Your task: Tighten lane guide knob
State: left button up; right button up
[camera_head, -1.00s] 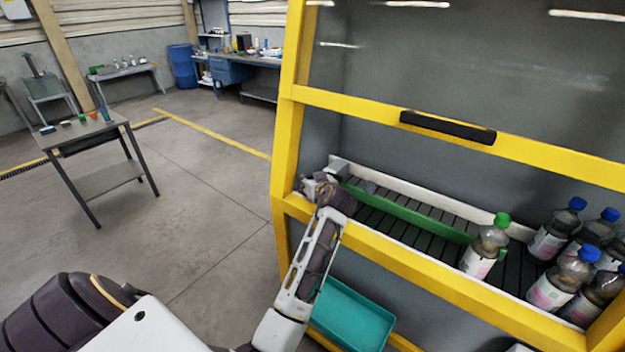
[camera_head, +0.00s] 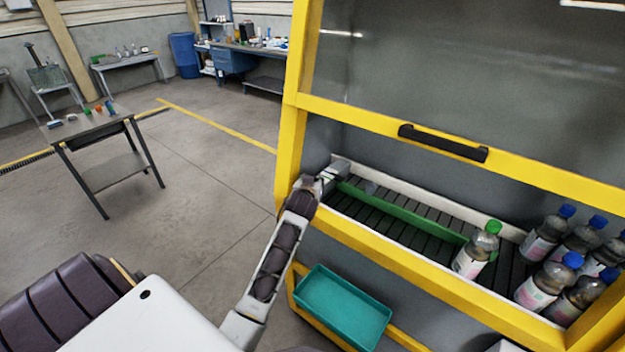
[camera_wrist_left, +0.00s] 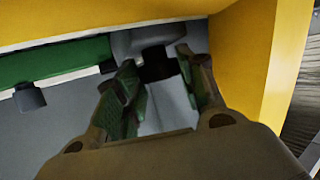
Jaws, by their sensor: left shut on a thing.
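The green lane guide (camera_head: 400,214) runs along the dark slatted conveyor inside the yellow-framed machine. It also shows in the left wrist view (camera_wrist_left: 60,62). A black knob (camera_wrist_left: 157,66) sits under a grey bracket at the guide's end. My left gripper (camera_wrist_left: 158,72) has its two green-padded fingers on either side of this knob and is shut on it. In the head view my left gripper (camera_head: 327,181) is at the far left end of the lane, and the knob is hidden there. A second dark knob (camera_wrist_left: 29,97) hangs under the guide. My right gripper is not in view.
A bottle with a green cap (camera_head: 475,252) stands on the conveyor at the guide's right end. Several blue-capped bottles (camera_head: 540,285) stand further right. A yellow frame post (camera_head: 292,150) is close beside my left wrist. A teal tray (camera_head: 345,310) sits below.

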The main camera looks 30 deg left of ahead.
pick_arm(q)
jog(key=shift+a+r+m+t+h+p, duration=0.1)
jog(key=shift+a+m+t+h+p, duration=0.15)
jog(key=shift+m+h+p, duration=0.6)
jog(key=shift+m+t+h, duration=0.25)
jog(key=shift+m+h, duration=0.6)
jog(key=shift+h, duration=0.3)
jog(key=o, duration=1)
jog(key=shift+s, duration=0.15)
jog(key=shift+v, duration=1.75)
jog(key=shift+d+v, duration=0.1)
jog(key=shift+v, duration=0.95)
jog(key=shift+d+v, duration=0.15)
jog(key=shift+v, duration=0.9)
jog(key=shift+c, duration=0.3)
